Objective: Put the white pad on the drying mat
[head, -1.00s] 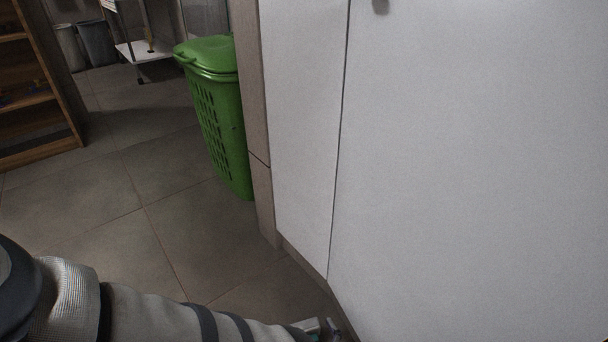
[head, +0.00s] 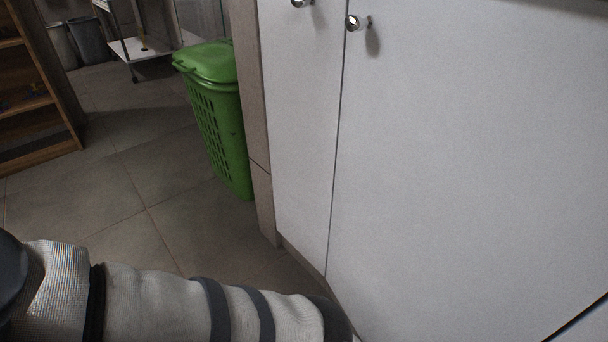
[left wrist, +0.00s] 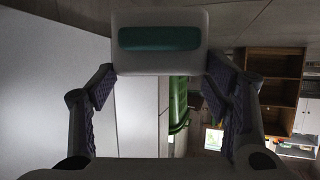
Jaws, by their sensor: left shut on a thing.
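My left gripper (left wrist: 162,76) shows in the left wrist view with its two fingers closed on the sides of a white block-like thing with a dark teal panel (left wrist: 160,58), which I take to be the white pad. It is held between the fingertips, clear of any surface that I can see. In the head view only my left arm shows, along the bottom edge; its gripper is out of that picture. The drying mat is not in view. My right gripper is not in view.
White cabinet doors (head: 455,170) with round knobs (head: 353,22) fill the right side. A green lidded basket (head: 222,130) stands on the tiled floor beside them. A wooden shelf (head: 38,90) is at far left. The floor (head: 130,165) between is clear.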

